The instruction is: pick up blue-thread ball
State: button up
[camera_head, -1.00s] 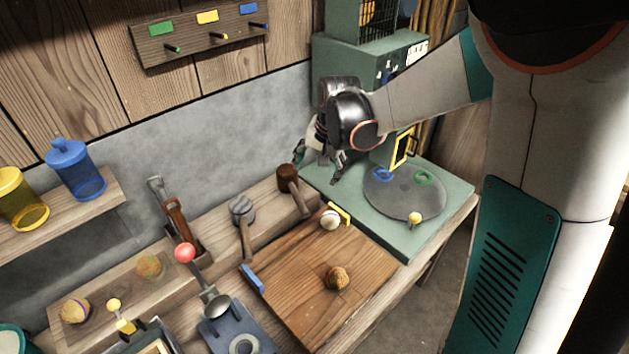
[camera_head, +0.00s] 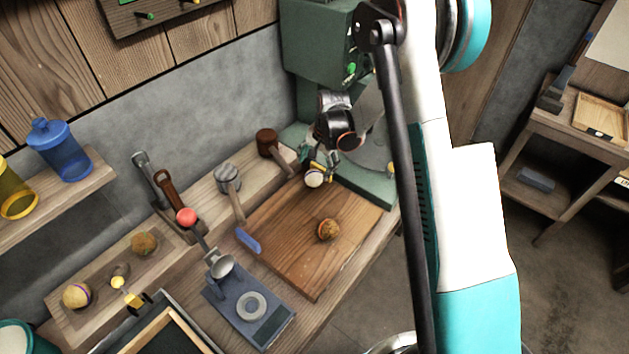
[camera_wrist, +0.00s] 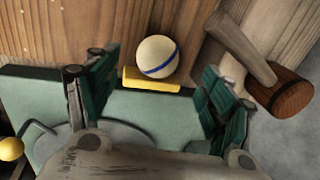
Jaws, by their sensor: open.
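The blue-thread ball (camera_wrist: 157,56) is cream with a blue line around it. In the wrist view it rests on the wooden board beside a yellow block, between and beyond the open fingers of my gripper (camera_wrist: 150,85). In the head view the ball (camera_head: 314,179) sits at the board's back edge, and my gripper (camera_head: 322,160) is just behind and above it. My gripper is empty. Whether a finger touches the ball cannot be told. Another cream ball (camera_head: 77,295) with a dark band lies on the left wooden ledge.
A brown ball (camera_head: 329,230) lies on the board (camera_head: 310,265). A mallet (camera_head: 268,143) lies close by, also seen in the wrist view (camera_wrist: 287,92). The green machine base (camera_head: 375,187) adjoins the board.

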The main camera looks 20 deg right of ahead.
aim_at(316, 172)
jog(key=f+b, duration=0.1)
jog(key=f, duration=0.2)
jog(key=w+f+b, duration=0.1)
jog(key=f, duration=0.3)
jog(key=shift+w+a+f, duration=0.1)
jog(key=shift+w+f, duration=0.05)
jog(key=shift+w, duration=0.05)
jog(key=c, duration=1.3)
